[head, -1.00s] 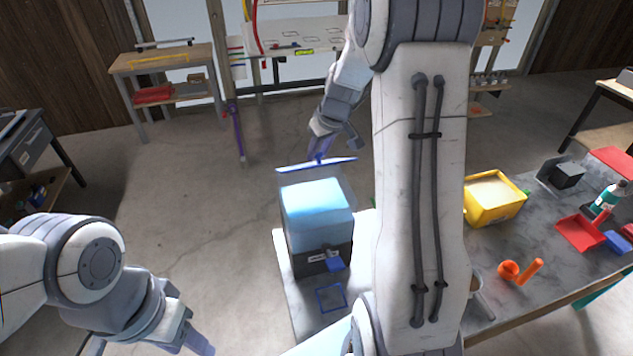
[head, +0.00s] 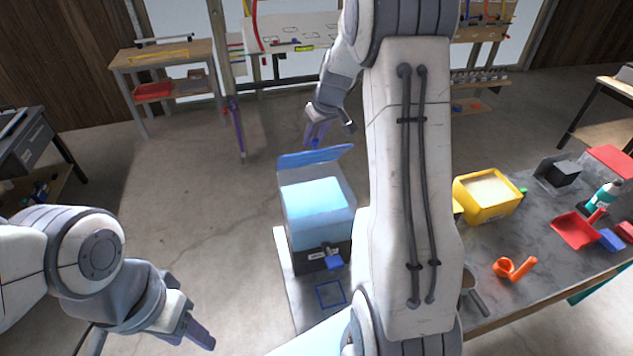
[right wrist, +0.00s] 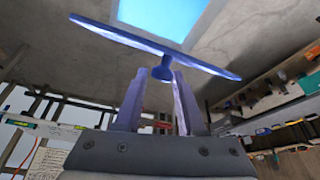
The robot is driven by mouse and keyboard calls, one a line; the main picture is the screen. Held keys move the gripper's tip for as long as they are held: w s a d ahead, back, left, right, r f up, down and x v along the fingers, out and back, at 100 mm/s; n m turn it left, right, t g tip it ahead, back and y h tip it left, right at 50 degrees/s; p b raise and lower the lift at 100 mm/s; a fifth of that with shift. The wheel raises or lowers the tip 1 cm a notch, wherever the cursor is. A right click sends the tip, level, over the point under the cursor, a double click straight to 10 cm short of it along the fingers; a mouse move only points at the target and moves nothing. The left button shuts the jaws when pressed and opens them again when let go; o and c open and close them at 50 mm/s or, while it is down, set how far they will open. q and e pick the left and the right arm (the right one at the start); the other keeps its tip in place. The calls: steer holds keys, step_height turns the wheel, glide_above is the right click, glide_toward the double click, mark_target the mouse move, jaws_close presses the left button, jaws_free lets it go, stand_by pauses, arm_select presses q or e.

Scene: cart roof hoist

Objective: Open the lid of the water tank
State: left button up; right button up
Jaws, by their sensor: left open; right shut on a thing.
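The water tank (head: 318,215) is a clear box with light blue content and a dark base, standing on a pale surface in the middle of the head view. Its blue lid (head: 315,157) is tilted up at the far side of the tank, leaving the top uncovered. My right gripper (head: 317,136) is at the lid's far side. In the right wrist view its fingers (right wrist: 160,85) are shut on the small knob (right wrist: 162,73) under the lid plate (right wrist: 150,42). My left gripper (head: 200,337) is open and empty, low at the left, apart from the tank.
A table at the right holds a yellow bin (head: 487,196), a red scoop (head: 573,230) and an orange part (head: 515,268). A small blue valve (head: 333,262) sits at the tank's front. My right arm crosses the view beside the tank.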

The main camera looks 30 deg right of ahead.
steer(key=shift+w+d+r, duration=0.1)
steer(key=shift+d, duration=0.1)
steer(key=shift+w+d+r+p, duration=0.15)
steer(key=shift+w+r+p, duration=0.1)
steer(key=shift+w+p, duration=0.2)
steer(key=w, duration=0.1)
steer(key=w+p, duration=0.1)
steer(key=r, duration=0.1)
steer(key=shift+w+d+p, duration=0.4)
steer(key=shift+w+d+r, duration=0.1)
steer(key=shift+w+d, duration=0.1)
steer(key=shift+w, duration=0.5)
steer(key=shift+w+d+r, duration=0.1)
steer(key=shift+w+d, duration=0.05)
steer(key=shift+w, duration=0.5)
steer(key=shift+w+d+r, duration=0.1)
steer(key=shift+w+d, duration=0.1)
steer(key=shift+w, duration=0.5)
